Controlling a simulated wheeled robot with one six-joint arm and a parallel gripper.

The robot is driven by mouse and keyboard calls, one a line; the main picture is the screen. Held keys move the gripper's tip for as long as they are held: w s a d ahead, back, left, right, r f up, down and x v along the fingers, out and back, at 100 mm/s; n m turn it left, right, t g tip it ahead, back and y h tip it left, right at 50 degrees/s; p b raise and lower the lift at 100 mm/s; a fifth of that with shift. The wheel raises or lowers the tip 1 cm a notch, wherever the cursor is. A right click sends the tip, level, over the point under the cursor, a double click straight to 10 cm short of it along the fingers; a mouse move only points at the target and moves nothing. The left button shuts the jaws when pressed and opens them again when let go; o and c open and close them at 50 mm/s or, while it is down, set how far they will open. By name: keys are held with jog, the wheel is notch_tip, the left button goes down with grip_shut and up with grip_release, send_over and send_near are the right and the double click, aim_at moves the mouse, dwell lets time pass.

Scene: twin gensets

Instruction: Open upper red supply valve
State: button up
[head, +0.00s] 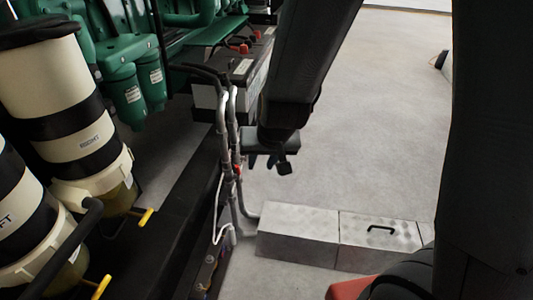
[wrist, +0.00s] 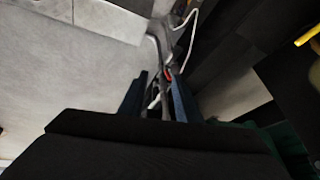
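A small red valve part (head: 238,169) sits on the grey vertical pipes beside the black genset frame in the head view. In the wrist view, a small red part (wrist: 167,74) shows on the pipe just beyond the fingertips, nearer the right finger. My gripper (head: 264,161) hangs just right of the pipes in the head view, apart from the red part as far as I can see. Its two blue fingers (wrist: 157,82) stand apart in the wrist view, with pipe and a white cable visible between them. The gripper looks open and empty. The valve handle's exact position is too small to tell.
Metal checker-plate covers (head: 300,234) lie on the floor below the pipes. Cream-and-black filter canisters (head: 62,95) with yellow levers (head: 145,217) stand at left. A battery (head: 243,68) is behind the pipes. The concrete floor (head: 385,120) at right is clear.

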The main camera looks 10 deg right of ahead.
jog(key=shift+s+d+r+g+p, duration=0.3)
jog(key=shift+s+d+r+p, duration=0.25)
jog(key=shift+s+r, duration=0.3)
